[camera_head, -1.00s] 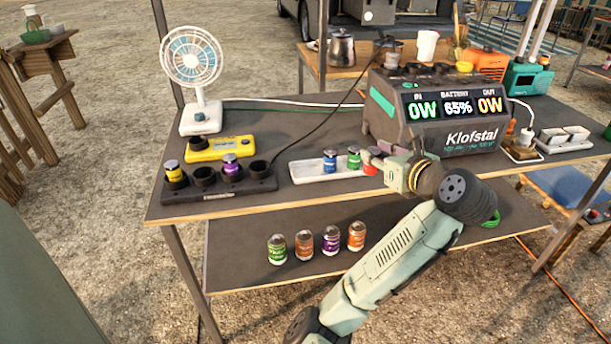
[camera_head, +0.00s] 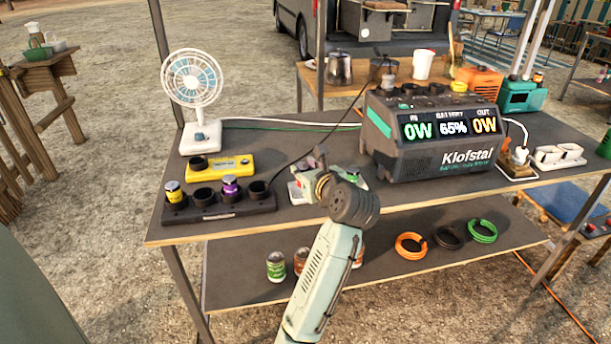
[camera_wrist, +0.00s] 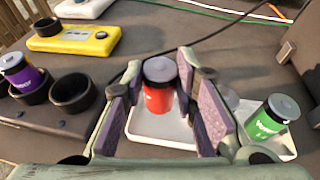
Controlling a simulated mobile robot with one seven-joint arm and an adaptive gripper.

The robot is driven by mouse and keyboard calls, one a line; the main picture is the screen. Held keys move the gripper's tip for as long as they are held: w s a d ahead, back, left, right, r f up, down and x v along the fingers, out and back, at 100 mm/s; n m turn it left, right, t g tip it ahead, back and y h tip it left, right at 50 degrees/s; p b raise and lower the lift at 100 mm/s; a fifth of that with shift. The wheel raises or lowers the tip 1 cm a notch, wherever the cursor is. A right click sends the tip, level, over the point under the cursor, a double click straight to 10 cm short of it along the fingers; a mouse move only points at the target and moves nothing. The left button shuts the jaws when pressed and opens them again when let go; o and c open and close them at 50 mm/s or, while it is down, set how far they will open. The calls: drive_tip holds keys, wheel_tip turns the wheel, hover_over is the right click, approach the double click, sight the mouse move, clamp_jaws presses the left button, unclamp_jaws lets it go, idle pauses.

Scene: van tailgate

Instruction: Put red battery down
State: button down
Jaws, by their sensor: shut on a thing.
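The red battery (camera_wrist: 159,98) with a dark grey cap stands upright between my gripper's two pads in the wrist view. My gripper (camera_wrist: 158,100) is shut on it, over the white tray (camera_wrist: 150,127). I cannot tell whether its base touches the tray. A green battery (camera_wrist: 268,122) stands on the tray to the right. The blue battery is not clearly visible; my right finger blocks part of the tray.
The charger holds a yellow battery (camera_head: 174,193) and a purple battery (camera_head: 231,188), beside empty round sockets. A yellow device (camera_head: 222,167) and a fan (camera_head: 194,90) stand behind it. The power station (camera_head: 430,140) stands to the right. A cable crosses the table behind the tray.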

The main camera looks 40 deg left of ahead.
drive_tip(key=shift+f, duration=1)
drive_tip(key=shift+f, duration=0.25)
drive_tip(key=c, duration=1.3)
unclamp_jaws()
drive_tip(key=shift+r, duration=0.15)
